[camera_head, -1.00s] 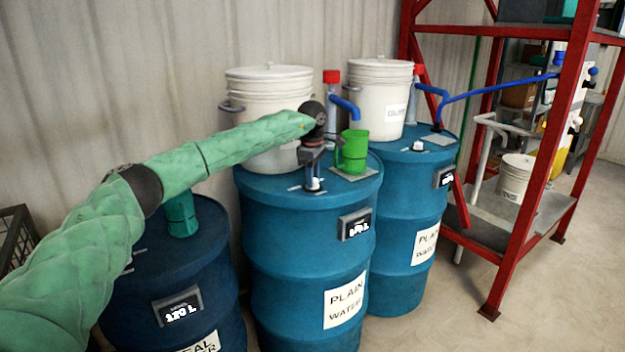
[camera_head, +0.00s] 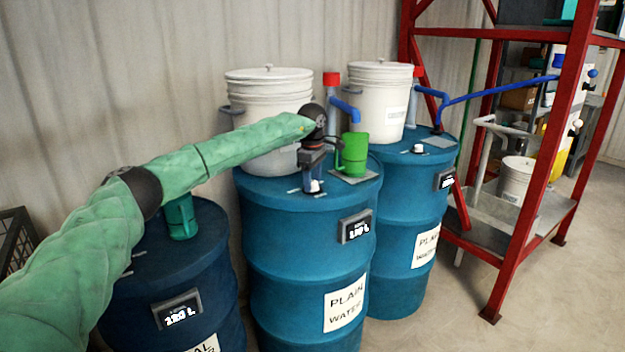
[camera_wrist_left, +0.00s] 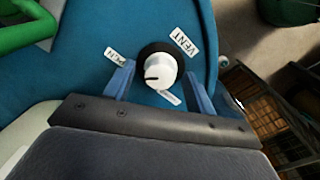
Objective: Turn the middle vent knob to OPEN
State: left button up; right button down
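The middle vent knob (camera_head: 316,186) is small and white on top of the middle blue drum (camera_head: 270,220). In the left wrist view the knob (camera_wrist_left: 161,70) has a dark collar and a black pointer line aimed left. A partly hidden OPEN label (camera_wrist_left: 115,57) is at its upper left, a VENT label (camera_wrist_left: 186,41) at its upper right, and another label (camera_wrist_left: 170,97), unreadable, just below it. My left gripper (camera_wrist_left: 158,76) is open, its blue fingers on either side of the knob with small gaps. It points down in the head view (camera_head: 315,182). My right gripper is not in view.
A green mug (camera_head: 354,154) stands on a plate right beside my left gripper, under a blue spout (camera_head: 345,105). A dark drum with a teal mug (camera_head: 181,216) is left, another blue drum (camera_head: 400,220) right, then a red rack (camera_head: 535,190).

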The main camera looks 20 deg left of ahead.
pick_arm(q)
jog(key=shift+r, duration=0.6)
notch_tip(320, 180, up, 6)
jog(key=shift+s+f+b, duration=0.1)
jog(key=shift+b, duration=0.7)
jog(key=shift+r, duration=0.35)
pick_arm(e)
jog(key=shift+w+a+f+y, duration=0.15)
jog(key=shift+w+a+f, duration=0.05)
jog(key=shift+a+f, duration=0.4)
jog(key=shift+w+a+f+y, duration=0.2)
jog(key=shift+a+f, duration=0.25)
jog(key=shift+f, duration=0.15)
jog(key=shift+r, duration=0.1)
